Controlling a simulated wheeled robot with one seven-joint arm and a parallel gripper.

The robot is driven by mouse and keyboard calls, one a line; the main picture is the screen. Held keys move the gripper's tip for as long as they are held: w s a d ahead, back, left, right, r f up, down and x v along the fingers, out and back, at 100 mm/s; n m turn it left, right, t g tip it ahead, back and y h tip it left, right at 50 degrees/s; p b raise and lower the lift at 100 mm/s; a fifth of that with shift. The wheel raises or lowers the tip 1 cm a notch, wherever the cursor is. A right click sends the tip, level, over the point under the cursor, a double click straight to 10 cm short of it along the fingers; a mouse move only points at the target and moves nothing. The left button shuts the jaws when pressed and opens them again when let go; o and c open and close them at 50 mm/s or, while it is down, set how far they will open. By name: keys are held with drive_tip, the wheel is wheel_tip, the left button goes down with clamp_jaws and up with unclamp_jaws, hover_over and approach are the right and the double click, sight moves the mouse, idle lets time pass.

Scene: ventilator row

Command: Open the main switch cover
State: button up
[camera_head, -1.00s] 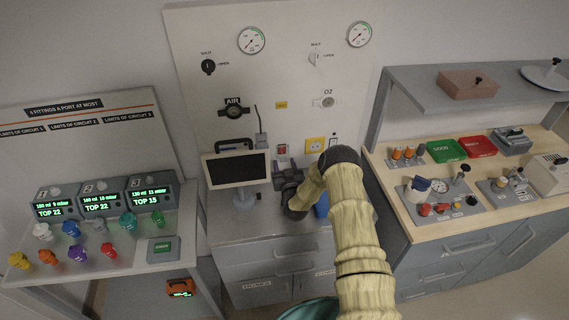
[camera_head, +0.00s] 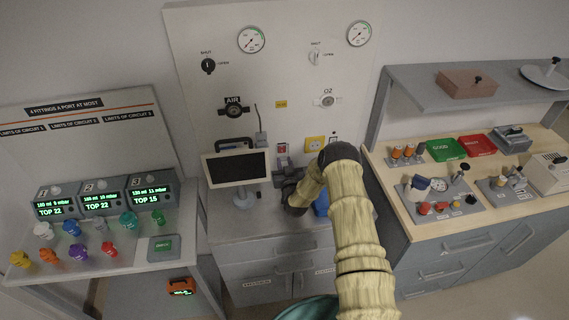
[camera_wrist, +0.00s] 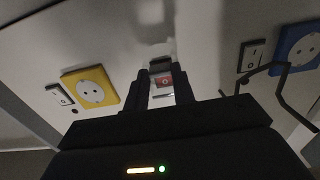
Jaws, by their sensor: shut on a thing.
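The main switch (camera_head: 282,148) is a small red and white unit low on the wall panel, behind the monitor's right edge. In the wrist view its red part (camera_wrist: 165,82) shows between my two fingers. A small dark grey piece (camera_wrist: 160,64), apparently the edge or tab of the switch cover, sits between the fingertips. My gripper (camera_wrist: 161,72) is shut on it; in the head view my gripper (camera_head: 284,168) is just below the switch, partly hidden by my wrist. How far the cover is tilted cannot be told.
A monitor (camera_head: 237,167) stands close left of my gripper. A yellow socket (camera_head: 315,144) is on the panel to the right; it also shows in the wrist view (camera_wrist: 91,88). A blue socket (camera_wrist: 300,50) and a dark bent wire-like piece (camera_wrist: 283,90) are at the wrist view's right.

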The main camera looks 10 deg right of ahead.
sight(283, 156)
drive_tip(key=shift+s+r+g+p, duration=0.2)
drive_tip(key=shift+r+g+p, duration=0.4)
drive_tip(key=shift+r+g, duration=1.6)
drive_tip(key=shift+s+r+g+p, duration=0.2)
drive_tip(key=shift+r+g+p, duration=0.6)
drive_tip(key=shift+g, duration=2.6)
drive_tip(key=shift+s+r+g+p, duration=0.2)
drive_tip(key=shift+r+g+p, duration=0.25)
drive_tip(key=shift+r+g, duration=1.8)
drive_tip(key=shift+f+g, duration=0.55)
drive_tip(key=shift+g, duration=0.1)
drive_tip(key=o, duration=1)
drive_tip(key=shift+r, duration=0.1)
